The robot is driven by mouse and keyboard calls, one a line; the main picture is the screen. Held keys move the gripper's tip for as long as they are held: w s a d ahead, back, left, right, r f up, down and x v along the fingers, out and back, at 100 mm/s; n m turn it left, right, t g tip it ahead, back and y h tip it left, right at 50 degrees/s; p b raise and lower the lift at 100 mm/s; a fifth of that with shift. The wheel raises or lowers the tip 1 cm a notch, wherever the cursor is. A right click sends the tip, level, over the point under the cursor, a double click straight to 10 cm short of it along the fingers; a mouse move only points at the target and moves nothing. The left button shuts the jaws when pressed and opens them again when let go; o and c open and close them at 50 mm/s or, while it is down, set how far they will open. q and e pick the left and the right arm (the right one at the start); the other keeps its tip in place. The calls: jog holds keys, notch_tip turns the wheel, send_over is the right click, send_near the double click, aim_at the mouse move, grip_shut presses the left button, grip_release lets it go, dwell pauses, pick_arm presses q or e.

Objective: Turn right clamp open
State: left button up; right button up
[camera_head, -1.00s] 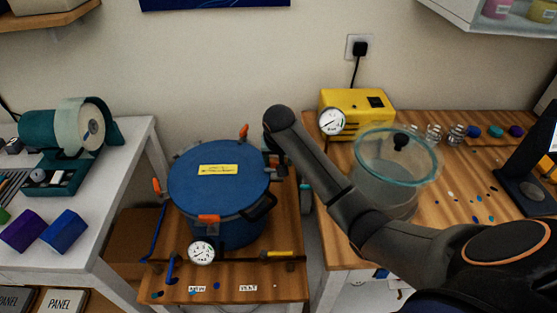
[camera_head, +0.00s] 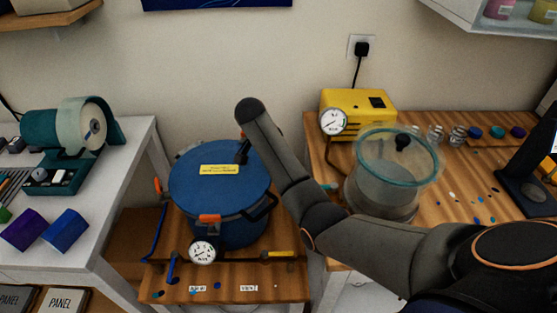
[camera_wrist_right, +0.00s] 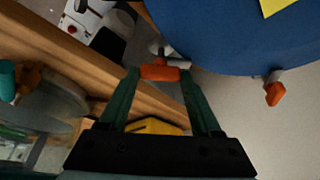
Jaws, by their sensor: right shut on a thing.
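The blue pressure pot (camera_head: 215,180) stands on a low wooden cart, with a yellow label (camera_head: 219,170) on its lid. An orange-handled clamp (camera_head: 209,218) is at its front and another (camera_head: 158,185) at its left. My right arm hides the pot's right edge and the clamp there in the head view. In the right wrist view, my right gripper (camera_wrist_right: 158,77) is shut on the orange handle of a clamp (camera_wrist_right: 160,72) at the rim of the pot (camera_wrist_right: 215,40). Another orange clamp handle (camera_wrist_right: 273,93) hangs free beside it. My left gripper is not in view.
A gauge (camera_head: 203,251) sits at the cart's front. The right bench holds a glass-topped chamber (camera_head: 385,190) close beside my arm and a yellow pump (camera_head: 368,100).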

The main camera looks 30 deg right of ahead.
jog(key=shift+w+m+g, duration=0.1)
jog(key=shift+m+g, duration=0.3)
jog(key=shift+m, duration=0.5)
jog(key=shift+w+m+g+b, duration=0.1)
jog(key=shift+m+g+b, duration=0.35)
jog(key=shift+m, duration=0.55)
jog(key=m+g+b, duration=0.1)
jog(key=m+b, duration=0.1)
jog(key=shift+f+m, duration=0.1)
jog(key=shift+m, duration=0.3)
jog(key=shift+d+m+g+b, duration=0.1)
jog(key=shift+m+g+b, duration=0.15)
jog(key=shift+m+b, duration=0.6)
jog(key=o, duration=1.4)
